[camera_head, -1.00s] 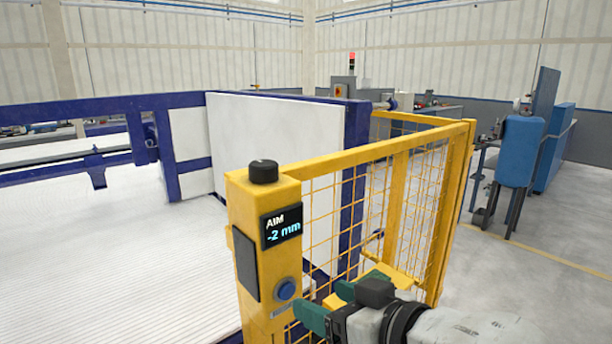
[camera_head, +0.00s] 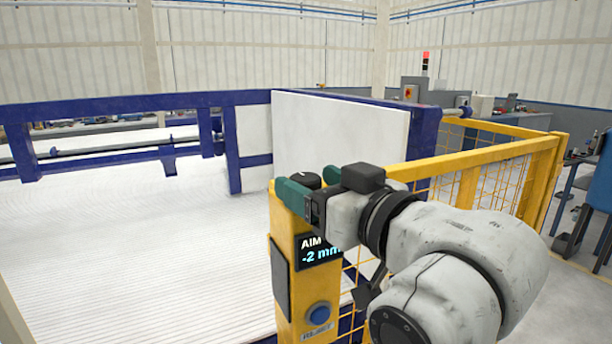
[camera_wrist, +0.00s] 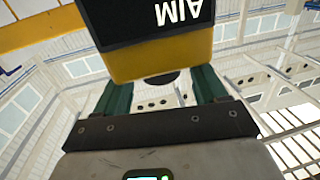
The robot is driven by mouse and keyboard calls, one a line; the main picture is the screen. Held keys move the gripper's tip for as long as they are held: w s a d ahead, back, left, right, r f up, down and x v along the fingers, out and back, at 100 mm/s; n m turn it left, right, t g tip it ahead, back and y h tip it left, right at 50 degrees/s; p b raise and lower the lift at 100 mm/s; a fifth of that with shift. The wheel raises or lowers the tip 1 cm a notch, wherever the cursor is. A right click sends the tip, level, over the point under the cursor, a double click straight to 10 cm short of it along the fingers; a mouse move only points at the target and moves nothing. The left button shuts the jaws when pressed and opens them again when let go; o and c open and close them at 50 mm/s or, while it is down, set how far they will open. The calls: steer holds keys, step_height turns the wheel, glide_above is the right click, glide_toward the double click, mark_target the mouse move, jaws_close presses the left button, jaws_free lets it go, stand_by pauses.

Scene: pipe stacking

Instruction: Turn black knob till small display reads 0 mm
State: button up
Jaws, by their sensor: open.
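The black knob (camera_head: 307,181) sits on top of the yellow post (camera_head: 292,250). The small display (camera_head: 320,250) on the post's face reads "AIM -2 mm", its right edge partly covered by my arm. My gripper (camera_head: 308,184) is open at the post's top, its green fingers on either side of the knob in the head view. I cannot tell whether they touch it. In the wrist view, the display (camera_wrist: 165,17) appears upside down above the open fingers (camera_wrist: 157,88), and a dark round part of the knob (camera_wrist: 161,78) shows between them.
A blue button (camera_head: 319,314) is on the post below the display. Yellow mesh fencing (camera_head: 490,165) runs back right from the post. A white panel (camera_head: 340,130) in a blue frame stands behind. The white ribbed surface (camera_head: 130,260) at left is clear.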

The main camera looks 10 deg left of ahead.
steer(key=shift+x, duration=1.15)
steer(key=shift+c, duration=0.4)
steer(key=c, duration=0.9)
steer(key=shift+o, duration=0.2)
steer(key=shift+a+m+t+h+p, duration=0.1)
steer(key=shift+m+t+h+p, duration=0.5)
steer(key=shift+h, duration=0.1)
steer(key=shift+m+t+h+p, duration=0.55)
steer(key=shift+m+t+h, duration=0.7)
steer(key=shift+h, duration=0.65)
steer(key=o, duration=0.9)
steer(key=shift+o, duration=0.2)
